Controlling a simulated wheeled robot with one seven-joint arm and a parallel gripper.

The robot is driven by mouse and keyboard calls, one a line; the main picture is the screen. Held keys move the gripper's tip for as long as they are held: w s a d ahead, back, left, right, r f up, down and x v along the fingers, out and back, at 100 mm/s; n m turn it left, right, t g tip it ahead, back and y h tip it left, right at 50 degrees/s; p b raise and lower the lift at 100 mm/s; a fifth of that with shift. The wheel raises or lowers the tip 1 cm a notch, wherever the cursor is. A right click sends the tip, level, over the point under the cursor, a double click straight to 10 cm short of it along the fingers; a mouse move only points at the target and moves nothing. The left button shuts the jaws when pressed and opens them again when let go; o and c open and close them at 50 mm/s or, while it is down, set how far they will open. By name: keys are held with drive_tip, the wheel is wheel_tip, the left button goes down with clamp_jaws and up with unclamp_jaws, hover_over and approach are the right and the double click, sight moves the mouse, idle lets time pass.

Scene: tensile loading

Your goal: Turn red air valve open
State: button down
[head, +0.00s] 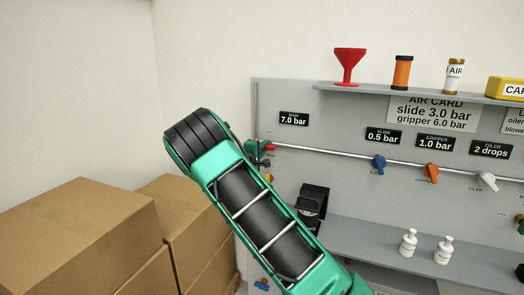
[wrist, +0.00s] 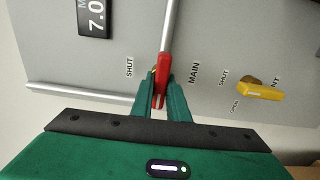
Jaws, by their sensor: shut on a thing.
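The red air valve (wrist: 163,64) is on the grey panel at the top middle of the wrist view, beside the labels SHUT and MAIN. Its handle lies roughly in line with the pipe running up the picture. My gripper (wrist: 159,88) has its two green fingers on either side of the red handle and is shut on it. In the head view a bit of the red valve (head: 270,148) shows at the left end of the pipe, with my gripper (head: 253,150) at it, partly hidden by my arm.
A yellow valve (wrist: 260,91) marked SHUT and OPEN sits close to the right of my gripper in the wrist view. A MAIN sign (head: 294,119) reads 7.0 bar. Blue (head: 378,163), orange (head: 431,172) and white (head: 488,181) valves line the pipe. Cardboard boxes (head: 80,235) stand left.

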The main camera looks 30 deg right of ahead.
drive_tip(key=shift+w+a+f, duration=0.1)
drive_tip(key=shift+w+a, duration=0.05)
drive_tip(key=shift+a, duration=0.05)
drive_tip(key=c, duration=1.7)
unclamp_jaws()
drive_tip(key=shift+f, duration=0.1)
drive_tip(key=shift+d, duration=0.1)
drive_tip(key=v, duration=1)
drive_tip(key=shift+s+a, duration=0.25)
drive_tip(key=shift+a, duration=0.1)
drive_tip(key=shift+d, duration=0.1)
